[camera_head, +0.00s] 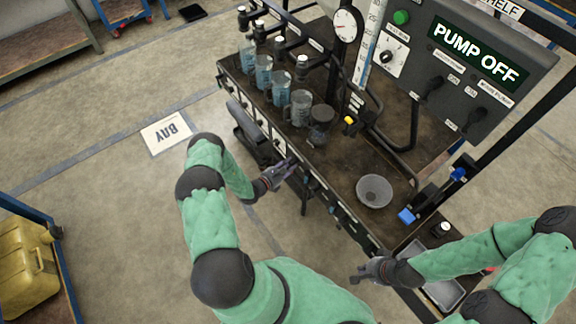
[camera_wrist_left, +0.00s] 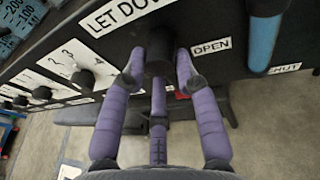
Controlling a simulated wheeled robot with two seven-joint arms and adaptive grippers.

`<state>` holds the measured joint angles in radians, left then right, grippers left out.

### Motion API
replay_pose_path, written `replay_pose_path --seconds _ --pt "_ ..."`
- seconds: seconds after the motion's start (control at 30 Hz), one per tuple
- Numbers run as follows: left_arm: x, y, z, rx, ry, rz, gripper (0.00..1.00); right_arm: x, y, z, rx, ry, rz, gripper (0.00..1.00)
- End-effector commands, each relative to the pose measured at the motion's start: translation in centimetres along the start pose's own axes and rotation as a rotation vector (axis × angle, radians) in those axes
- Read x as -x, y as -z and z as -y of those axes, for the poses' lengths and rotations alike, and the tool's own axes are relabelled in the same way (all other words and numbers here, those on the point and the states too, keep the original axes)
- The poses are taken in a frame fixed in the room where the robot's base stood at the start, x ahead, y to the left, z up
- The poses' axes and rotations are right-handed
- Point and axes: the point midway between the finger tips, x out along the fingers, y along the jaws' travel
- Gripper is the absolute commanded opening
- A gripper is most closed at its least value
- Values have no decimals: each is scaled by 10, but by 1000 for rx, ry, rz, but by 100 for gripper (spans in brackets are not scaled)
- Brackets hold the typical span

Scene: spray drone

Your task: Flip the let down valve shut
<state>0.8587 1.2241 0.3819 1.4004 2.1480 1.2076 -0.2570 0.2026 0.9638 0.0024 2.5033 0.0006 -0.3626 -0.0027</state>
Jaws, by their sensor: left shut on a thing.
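In the left wrist view, a label reading LET DOWN, partly cut off, is on the dark panel front (camera_wrist_left: 225,75). Below it a thick black knob (camera_wrist_left: 160,50) sticks out between the purple fingers of my left gripper (camera_wrist_left: 159,75), which is shut on it. To its right a blue-sleeved lever (camera_wrist_left: 263,45) hangs down between the OPEN and SHUT labels. I cannot tell how knob and lever are joined. In the head view my left gripper (camera_head: 284,172) is at the bench front edge, and the valve is too small to make out. My right gripper (camera_head: 356,273) looks open and empty near the bench's right end.
On the bench (camera_head: 345,170) stand several jars (camera_head: 301,108), a grey bowl (camera_head: 374,190) and a gauge (camera_head: 345,26). A panel reads PUMP OFF (camera_head: 478,53). Small numbered knobs (camera_wrist_left: 83,78) lie left of my left gripper. Floor at left is clear around the BAY sign (camera_head: 167,133).

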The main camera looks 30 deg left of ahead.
Motion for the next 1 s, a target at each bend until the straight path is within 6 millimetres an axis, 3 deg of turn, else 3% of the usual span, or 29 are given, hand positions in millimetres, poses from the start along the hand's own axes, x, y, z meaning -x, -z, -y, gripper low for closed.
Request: replay_pose_path --seconds 0.33,0.37,0.4,0.83,1.0 --pt "1 5 7 7 10 -9 0 0 0 0 0 0 0 0" --pt "1 5 8 8 10 -9 36 0 0 0 0 0 0 0" --pt "1 5 8 8 10 -9 42 0 0 0 0 0 0 0" --pt "1 2 4 3 5 -4 42 0 0 0 0 0 0 0" --pt "12 2 2 3 2 -4 42 0 0 0 0 0 0 0"
